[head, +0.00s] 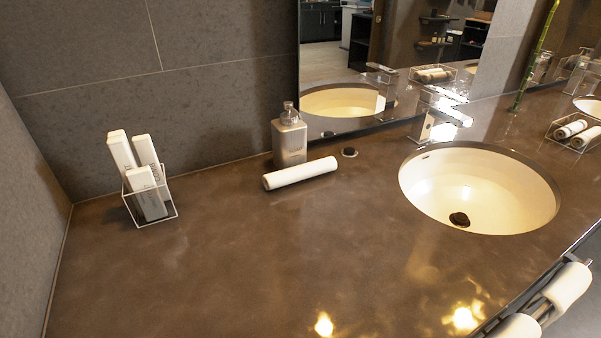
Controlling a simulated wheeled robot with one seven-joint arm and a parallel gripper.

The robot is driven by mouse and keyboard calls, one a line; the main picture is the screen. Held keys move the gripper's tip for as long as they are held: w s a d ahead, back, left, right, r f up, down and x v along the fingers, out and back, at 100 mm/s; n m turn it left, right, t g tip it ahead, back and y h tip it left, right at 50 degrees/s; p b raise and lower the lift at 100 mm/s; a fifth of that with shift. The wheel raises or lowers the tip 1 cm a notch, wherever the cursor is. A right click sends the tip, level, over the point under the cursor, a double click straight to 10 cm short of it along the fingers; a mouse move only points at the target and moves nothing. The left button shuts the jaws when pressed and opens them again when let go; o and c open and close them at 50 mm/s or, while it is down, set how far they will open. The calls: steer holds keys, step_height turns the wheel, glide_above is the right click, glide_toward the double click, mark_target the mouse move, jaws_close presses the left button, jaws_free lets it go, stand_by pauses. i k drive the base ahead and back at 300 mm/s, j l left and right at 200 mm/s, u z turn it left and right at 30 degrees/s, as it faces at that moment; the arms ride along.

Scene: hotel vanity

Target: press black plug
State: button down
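Two dark round pieces could be the black plug. One is a dark round drain piece (459,219) at the bottom of the cream oval sink basin (425,180), right of centre in the head view. I cannot tell from this view whether either one is raised or pressed down. My gripper is not in view.
A chrome faucet (432,115) stands behind the basin. A soap dispenser (289,138) and white roll (300,173) lie left of it. A wire holder (150,205) with white boxes stands far left. White rolls (566,286) are at the front right edge. The brown counter's front left is clear.

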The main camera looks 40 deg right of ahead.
mark_target(460, 217)
steer(key=z, duration=1.5)
